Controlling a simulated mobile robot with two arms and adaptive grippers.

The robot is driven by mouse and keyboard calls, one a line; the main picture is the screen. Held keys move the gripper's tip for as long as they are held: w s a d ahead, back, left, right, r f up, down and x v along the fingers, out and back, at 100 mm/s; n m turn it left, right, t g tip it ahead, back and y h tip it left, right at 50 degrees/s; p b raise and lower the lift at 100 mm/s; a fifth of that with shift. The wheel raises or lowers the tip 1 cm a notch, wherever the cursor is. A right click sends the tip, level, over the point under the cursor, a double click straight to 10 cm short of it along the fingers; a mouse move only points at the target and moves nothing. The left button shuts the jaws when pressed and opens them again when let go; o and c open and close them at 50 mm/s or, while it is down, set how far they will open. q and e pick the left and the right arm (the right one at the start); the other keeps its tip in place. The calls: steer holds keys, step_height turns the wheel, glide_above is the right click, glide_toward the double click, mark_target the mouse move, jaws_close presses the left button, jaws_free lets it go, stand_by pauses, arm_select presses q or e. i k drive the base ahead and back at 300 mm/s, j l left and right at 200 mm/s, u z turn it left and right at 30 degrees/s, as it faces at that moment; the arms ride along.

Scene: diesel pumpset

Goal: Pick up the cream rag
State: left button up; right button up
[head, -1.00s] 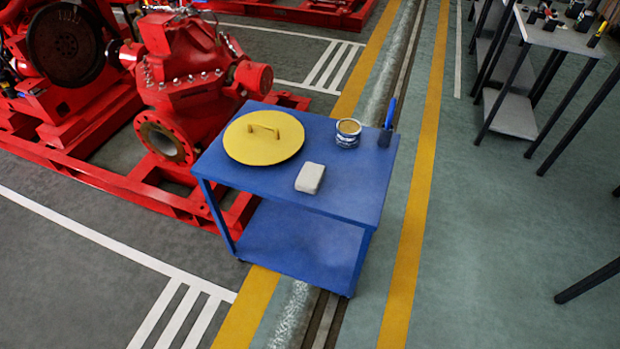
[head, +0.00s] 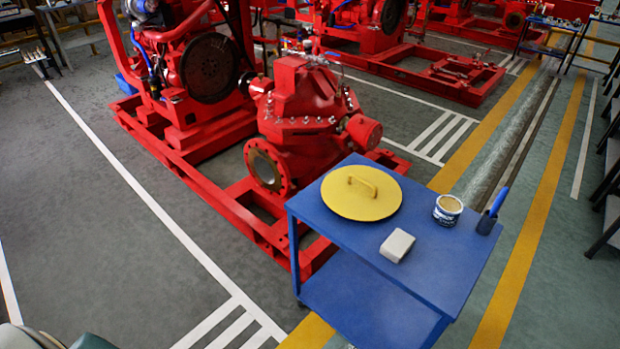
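The cream rag (head: 397,246) looks like a small pale folded block. It lies flat on the top of the blue cart (head: 345,228), near the front edge, right of the middle. A round yellow lid (head: 361,193) with a handle lies behind it to the left. An open tin (head: 447,209) stands behind it to the right. Nothing covers or touches the rag. Neither of my grippers shows in the head view.
A blue-handled tool (head: 492,208) stands in a dark holder at the cart's right corner. A red pump (head: 303,125) on a red frame stands close behind the cart. The grey floor (head: 110,200) to the left is clear. Dark shelving stands at the right edge.

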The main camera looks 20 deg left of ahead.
mark_target(399, 243)
steer(key=i+l+u, duration=0.1)
steer(key=l+u, duration=0.25)
steer(key=i+l+u, duration=0.1)
steer(key=l+u, duration=0.6)
steer(key=l, duration=0.1)
